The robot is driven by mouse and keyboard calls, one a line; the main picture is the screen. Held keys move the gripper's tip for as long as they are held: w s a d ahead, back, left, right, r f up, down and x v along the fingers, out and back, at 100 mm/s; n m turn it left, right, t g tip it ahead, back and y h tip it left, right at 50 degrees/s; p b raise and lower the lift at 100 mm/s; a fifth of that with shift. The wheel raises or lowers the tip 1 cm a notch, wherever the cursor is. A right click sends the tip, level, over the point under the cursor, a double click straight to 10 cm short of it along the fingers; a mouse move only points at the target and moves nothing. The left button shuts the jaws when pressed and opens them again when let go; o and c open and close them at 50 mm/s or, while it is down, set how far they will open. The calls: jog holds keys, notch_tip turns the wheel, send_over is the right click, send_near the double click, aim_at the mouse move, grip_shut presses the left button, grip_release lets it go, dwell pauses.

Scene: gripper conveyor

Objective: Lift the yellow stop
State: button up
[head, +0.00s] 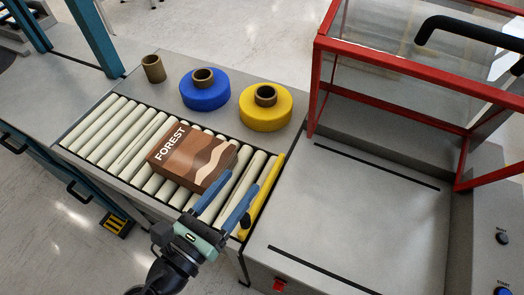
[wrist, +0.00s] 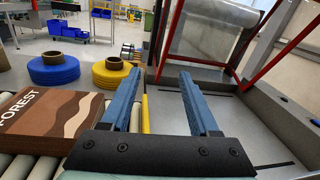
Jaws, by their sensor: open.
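The yellow stop (head: 268,187) is a narrow yellow bar across the right end of the roller conveyor, beside the grey table. In the wrist view a strip of the yellow stop (wrist: 146,114) shows between my fingers, close to the left one. My gripper (head: 244,181) is open and empty, with blue fingers reaching over the last rollers at the stop. Its right finger lies beside the stop in the head view. My gripper (wrist: 160,74) also shows in the wrist view, its fingers wide apart. I cannot tell its exact height over the stop.
A brown FOREST box (head: 190,157) lies on the rollers just left of my gripper. Blue (head: 204,90) and yellow (head: 265,108) tape rolls and a small brown core (head: 153,69) stand behind the conveyor. A red-framed clear guard (head: 400,60) stands raised over the bare table at right.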

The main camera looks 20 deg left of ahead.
jog(key=w+d, duration=0.1)
jog(key=w, duration=0.8)
jog(key=shift+d+p, duration=0.25)
jog(key=shift+p, duration=0.2)
grip_shut()
jog(key=c, duration=0.9)
grip_release()
jog(key=shift+c, duration=0.2)
jog(key=o, duration=0.9)
jog(key=shift+o, duration=0.2)
jog(key=shift+s, duration=0.1)
